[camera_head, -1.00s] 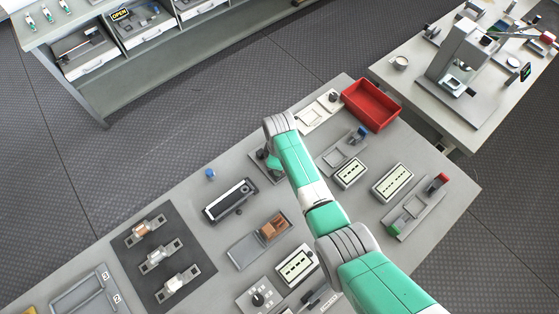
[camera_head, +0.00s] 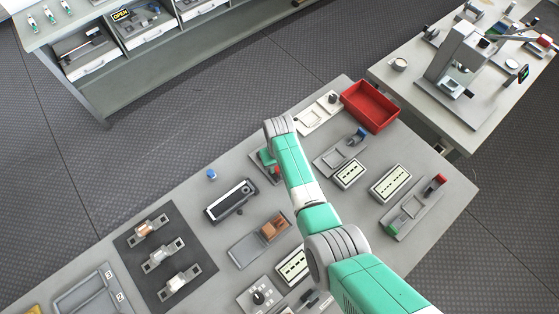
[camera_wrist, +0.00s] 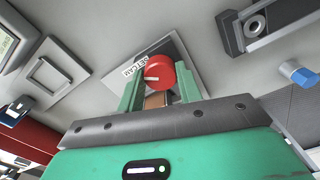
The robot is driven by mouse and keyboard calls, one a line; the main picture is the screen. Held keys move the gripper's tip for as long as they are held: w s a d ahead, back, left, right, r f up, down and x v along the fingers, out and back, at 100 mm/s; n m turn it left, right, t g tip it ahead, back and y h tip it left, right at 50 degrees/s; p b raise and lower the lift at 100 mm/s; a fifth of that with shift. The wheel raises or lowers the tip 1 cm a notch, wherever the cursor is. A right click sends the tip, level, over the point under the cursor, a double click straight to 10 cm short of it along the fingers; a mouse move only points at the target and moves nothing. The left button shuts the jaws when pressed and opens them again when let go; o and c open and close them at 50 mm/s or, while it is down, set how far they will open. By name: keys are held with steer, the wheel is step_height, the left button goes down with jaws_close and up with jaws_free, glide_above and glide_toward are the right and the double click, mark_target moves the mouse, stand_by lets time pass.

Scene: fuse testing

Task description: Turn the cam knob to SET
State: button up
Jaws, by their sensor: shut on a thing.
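The cam knob (camera_wrist: 159,74) is a round red knob with a white pointer line, on a dark grey plate (camera_wrist: 185,52) in the wrist view. A white label (camera_wrist: 136,67) with dark letters, apparently SET and CAM, lies beside it. The pointer line runs roughly sideways toward the label side. My gripper (camera_wrist: 160,88) has its green fingers on both sides of the knob and is shut on it. In the head view my gripper (camera_head: 268,163) is low over the plate, and my arm hides most of the knob.
A black slotted device (camera_head: 232,200) and a small blue-capped part (camera_head: 212,174) stand left of my gripper. A grey fixture with a blue part (camera_head: 342,154) is to the right. A red bin (camera_head: 371,106) stands at the table's far edge. Bare tabletop lies between them.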

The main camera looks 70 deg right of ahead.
steer(key=m, duration=0.5)
steer(key=shift+r, duration=0.1)
steer(key=shift+m, duration=0.3)
stand_by(0.4)
steer(key=o, duration=1)
step_height(320, 180, up, 8)
steer(key=shift+f+p, duration=0.1)
steer(key=shift+p, duration=0.55)
